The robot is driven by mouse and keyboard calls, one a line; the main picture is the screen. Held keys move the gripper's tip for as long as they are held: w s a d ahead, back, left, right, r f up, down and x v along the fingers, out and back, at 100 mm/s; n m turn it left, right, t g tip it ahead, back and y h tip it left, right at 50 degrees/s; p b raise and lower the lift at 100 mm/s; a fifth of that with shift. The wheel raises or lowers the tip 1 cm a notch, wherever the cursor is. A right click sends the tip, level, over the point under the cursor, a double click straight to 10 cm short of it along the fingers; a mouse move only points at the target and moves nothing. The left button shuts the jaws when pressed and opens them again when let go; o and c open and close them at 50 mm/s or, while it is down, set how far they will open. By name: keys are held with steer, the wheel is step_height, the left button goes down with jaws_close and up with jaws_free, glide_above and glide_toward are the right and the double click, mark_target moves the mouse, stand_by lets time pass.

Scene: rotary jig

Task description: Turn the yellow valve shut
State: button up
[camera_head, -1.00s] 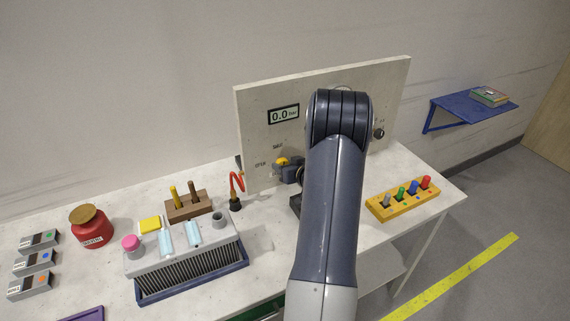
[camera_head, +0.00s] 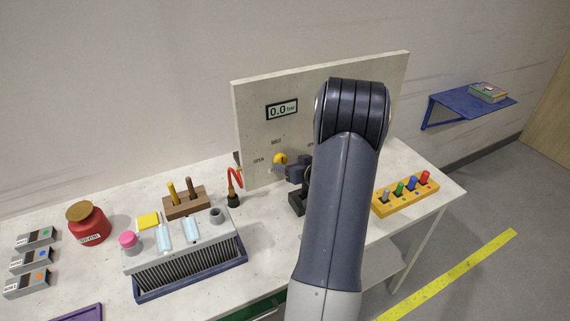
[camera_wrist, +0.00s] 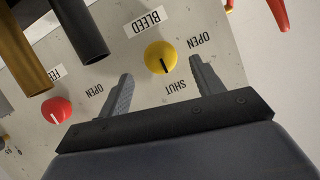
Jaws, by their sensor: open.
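The yellow valve (camera_head: 281,158) is a round knob on the upright white panel, under a display reading 0.0 bar. In the wrist view the yellow valve (camera_wrist: 160,55) has a black pointer line running down in the picture from its middle. BLEED is printed above it, OPEN to its right and SHUT below it. My gripper (camera_wrist: 161,70) is open and empty, its two grey fingertips just below and to either side of the knob, with no visible contact. In the head view my gripper (camera_head: 284,170) is at the knob's lower right, partly hidden by my arm.
A red knob (camera_wrist: 56,110) is beside the yellow one on the panel (camera_head: 250,110). A brown block with pegs (camera_head: 185,205) and grey device (camera_head: 180,240) sit left; a yellow rack (camera_head: 405,197) sits right.

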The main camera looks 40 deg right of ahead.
mark_target(283, 160)
steer(key=v, duration=0.6)
steer(key=p+x, duration=0.1)
steer(key=x, duration=0.9)
steer(key=shift+w+f, duration=0.1)
steer(key=shift+w, duration=0.2)
steer(key=shift+w+f+b, duration=0.15)
steer(key=shift+f+b, duration=0.1)
steer(key=shift+b, duration=0.1)
steer(key=shift+r+n+b, duration=0.2)
steer(key=shift+n+b, duration=0.1)
steer(key=shift+b, duration=0.1)
steer(key=shift+r+p, duration=0.15)
steer(key=shift+p, duration=0.55)
